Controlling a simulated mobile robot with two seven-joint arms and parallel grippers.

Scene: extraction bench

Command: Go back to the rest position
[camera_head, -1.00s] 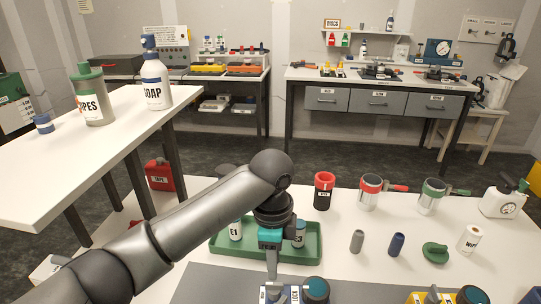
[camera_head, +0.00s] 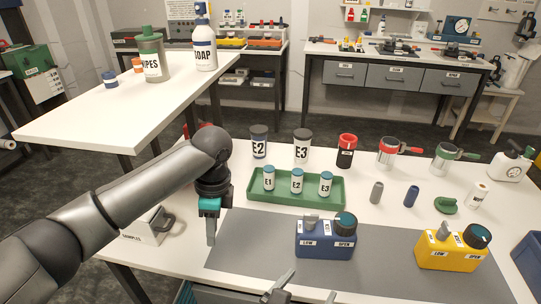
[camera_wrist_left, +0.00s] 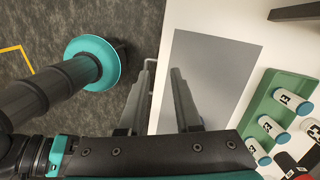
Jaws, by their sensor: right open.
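My left gripper (camera_head: 211,236) hangs empty over the left edge of the white bench, left of the grey mat (camera_head: 250,265). In the left wrist view its two fingers (camera_wrist_left: 161,95) stand apart with nothing between them. My right gripper (camera_head: 305,290) is partly in view at the bottom edge of the head view. Its fingers are apart, low in front of the blue box, and nothing shows between them.
A green tray (camera_head: 256,198) holds vials E1, E2 and E3. A blue box (camera_head: 318,242) and a yellow box (camera_head: 440,258) stand on the mat. Canisters line the back. A samples box (camera_head: 148,226) sits near the left arm.

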